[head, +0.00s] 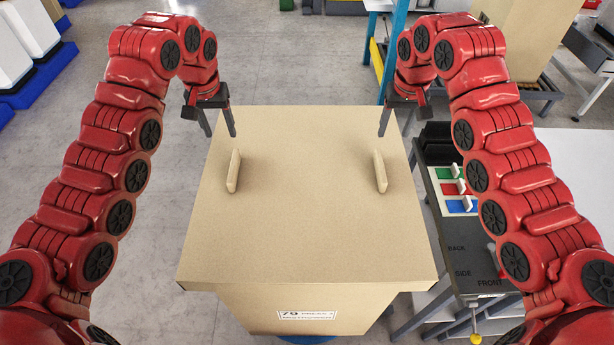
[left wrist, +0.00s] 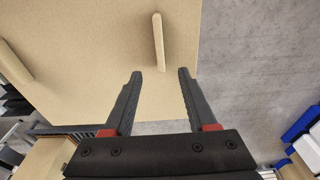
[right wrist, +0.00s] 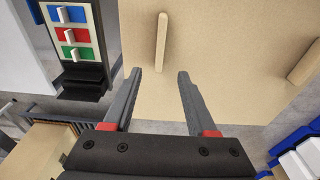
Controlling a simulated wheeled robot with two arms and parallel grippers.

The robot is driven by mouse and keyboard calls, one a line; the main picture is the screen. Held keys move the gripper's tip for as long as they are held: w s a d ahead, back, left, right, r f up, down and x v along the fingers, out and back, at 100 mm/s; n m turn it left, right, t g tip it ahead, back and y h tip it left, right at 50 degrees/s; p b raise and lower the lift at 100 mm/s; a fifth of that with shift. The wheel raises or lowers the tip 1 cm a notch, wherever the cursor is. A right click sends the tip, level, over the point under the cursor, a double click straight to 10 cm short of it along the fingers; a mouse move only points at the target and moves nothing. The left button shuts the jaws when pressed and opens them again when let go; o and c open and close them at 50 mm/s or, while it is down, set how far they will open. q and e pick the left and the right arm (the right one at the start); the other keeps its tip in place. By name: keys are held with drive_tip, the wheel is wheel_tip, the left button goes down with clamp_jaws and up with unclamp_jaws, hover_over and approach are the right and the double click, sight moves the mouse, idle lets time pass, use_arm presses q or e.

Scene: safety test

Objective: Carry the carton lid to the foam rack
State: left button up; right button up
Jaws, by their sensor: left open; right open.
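The carton lid (head: 306,230) is a flat tan board on top of a tan carton (head: 300,309) in the middle of the head view. It has an upright left handle (head: 234,171) and right handle (head: 380,172). My left gripper (head: 219,123) is open and empty above the lid's far left part; in the left wrist view the left handle (left wrist: 159,42) stands just beyond its fingertips. My right gripper (head: 398,120) is open and empty at the lid's far right; in the right wrist view the right handle (right wrist: 161,42) is just beyond its fingertips. I cannot make out the foam rack for certain.
A dark table (head: 433,205) with a green, red and blue switch panel (head: 456,188) stands close to the carton's right. White blocks on blue bases (head: 28,45) are at far left. Another tan carton (head: 520,35) stands at back right. The floor at left is clear.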

sight(233, 165)
use_arm(q)
drive_tip(key=f, duration=0.5)
drive_tip(key=w+f, duration=0.1)
drive_tip(key=f, duration=0.9)
drive_tip(key=shift+w+f, duration=0.35)
drive_tip(key=shift+w, duration=0.05)
use_arm(e)
drive_tip(key=f, duration=0.5)
drive_tip(key=w+f, duration=0.1)
drive_tip(key=f, duration=0.4)
drive_tip(key=w+f, duration=0.1)
drive_tip(key=f, duration=0.4)
drive_tip(key=shift+f, duration=0.35)
use_arm(q)
clamp_jaws()
use_arm(e)
clamp_jaws()
